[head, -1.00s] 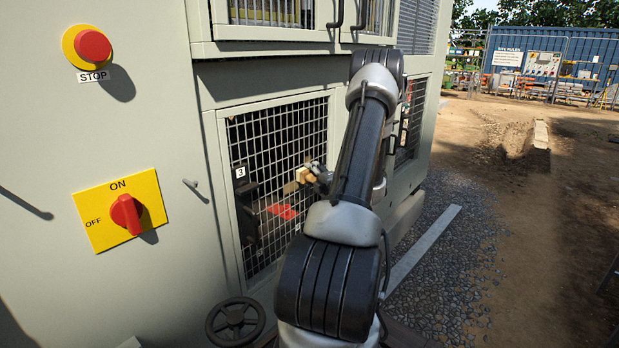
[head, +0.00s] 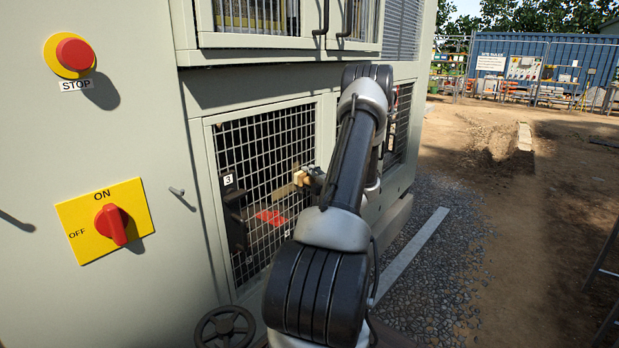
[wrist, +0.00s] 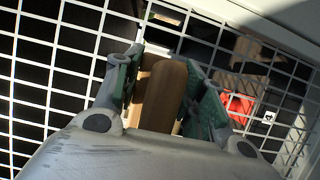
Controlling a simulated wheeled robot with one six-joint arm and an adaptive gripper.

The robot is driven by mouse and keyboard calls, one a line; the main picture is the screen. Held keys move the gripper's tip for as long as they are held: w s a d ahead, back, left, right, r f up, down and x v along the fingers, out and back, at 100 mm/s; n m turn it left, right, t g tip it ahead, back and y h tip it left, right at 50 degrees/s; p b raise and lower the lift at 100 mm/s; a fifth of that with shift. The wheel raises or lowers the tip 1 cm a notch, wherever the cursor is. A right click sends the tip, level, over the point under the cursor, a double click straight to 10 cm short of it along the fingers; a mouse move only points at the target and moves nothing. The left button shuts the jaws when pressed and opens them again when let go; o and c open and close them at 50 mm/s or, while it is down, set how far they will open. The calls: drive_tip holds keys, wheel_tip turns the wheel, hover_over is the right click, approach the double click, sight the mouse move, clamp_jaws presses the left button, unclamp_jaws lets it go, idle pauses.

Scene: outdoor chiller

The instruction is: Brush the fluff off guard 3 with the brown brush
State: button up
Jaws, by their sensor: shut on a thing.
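Guard 3 (head: 247,150) is a white wire mesh panel in the lower front of the grey cabinet, with a black "3" label at its left side. My gripper (head: 311,176) is in front of the right part of the mesh in the head view. In the wrist view my gripper (wrist: 163,85) is shut on the wooden handle of the brown brush (wrist: 165,92). The brush (head: 301,178) shows in the head view as a small tan block close to the mesh. I cannot tell whether its bristles touch the mesh. I cannot make out any fluff clearly.
A red part (head: 271,218) shows behind the mesh. A yellow ON/OFF switch plate (head: 80,224) and a red STOP button (head: 74,54) are on the cabinet at the left. A handwheel (head: 225,327) stands low in front. Gravel and open dirt lie to the right.

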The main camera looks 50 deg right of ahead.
drive_tip(key=shift+a+f, duration=0.15)
drive_tip(key=shift+f, duration=0.75)
drive_tip(key=shift+s+a, duration=0.15)
drive_tip(key=shift+a, duration=0.8)
drive_tip(key=shift+s+a, duration=0.1)
drive_tip(key=shift+a, duration=0.8)
drive_tip(key=shift+s+a, duration=0.15)
drive_tip(key=shift+a, duration=2.7)
drive_tip(key=shift+s+a, duration=0.15)
drive_tip(key=shift+a, duration=2.7)
drive_tip(key=shift+s+d, duration=0.15)
drive_tip(key=shift+s, duration=1.35)
drive_tip(key=shift+s+d, duration=0.1)
drive_tip(key=shift+s, duration=1.35)
drive_tip(key=shift+s, duration=0.1)
drive_tip(key=s, duration=0.2)
drive_tip(key=shift+s+d, duration=0.1)
drive_tip(key=shift+s, duration=0.3)
